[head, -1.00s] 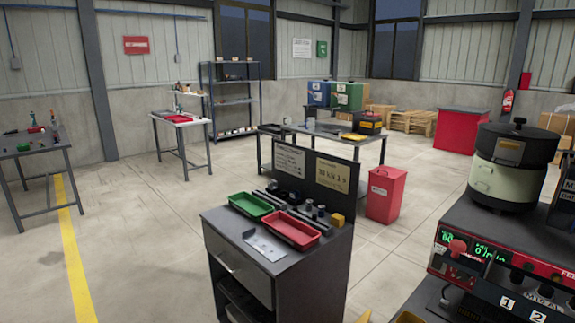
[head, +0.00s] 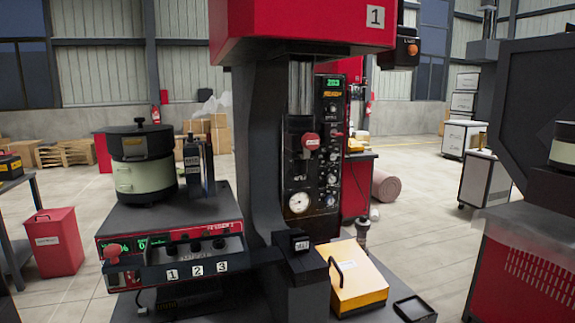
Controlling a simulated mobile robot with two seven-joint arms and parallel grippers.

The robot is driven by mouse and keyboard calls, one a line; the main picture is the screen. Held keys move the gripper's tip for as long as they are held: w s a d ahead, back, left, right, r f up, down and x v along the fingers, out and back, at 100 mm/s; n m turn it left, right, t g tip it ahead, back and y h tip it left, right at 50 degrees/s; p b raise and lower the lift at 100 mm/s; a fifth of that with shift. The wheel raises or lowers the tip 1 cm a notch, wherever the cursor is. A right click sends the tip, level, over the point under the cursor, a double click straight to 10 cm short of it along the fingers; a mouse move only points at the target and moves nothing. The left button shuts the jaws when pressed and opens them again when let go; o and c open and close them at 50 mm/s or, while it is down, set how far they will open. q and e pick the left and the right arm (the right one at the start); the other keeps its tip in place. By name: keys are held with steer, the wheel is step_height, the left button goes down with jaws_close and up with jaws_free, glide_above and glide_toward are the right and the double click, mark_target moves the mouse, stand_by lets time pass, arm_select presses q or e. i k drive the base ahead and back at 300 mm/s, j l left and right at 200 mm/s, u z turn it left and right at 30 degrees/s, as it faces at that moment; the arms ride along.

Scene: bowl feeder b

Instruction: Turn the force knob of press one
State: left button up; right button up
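Press one (head: 302,25) stands in the middle of the head view, with a red head marked 1 and a dark column. I cannot read the labels, so I cannot tell which one is the force knob. Neither of my grippers is in view.
A feeder unit (head: 166,219) with a cream and black bowl (head: 144,175) stands left of the press. A yellow box (head: 357,280) and a small black tray (head: 414,309) lie in front. Another dark machine (head: 527,130) stands at right. Floor is open between.

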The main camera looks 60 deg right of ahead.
mark_target(332, 156)
steer(key=z, duration=2.45)
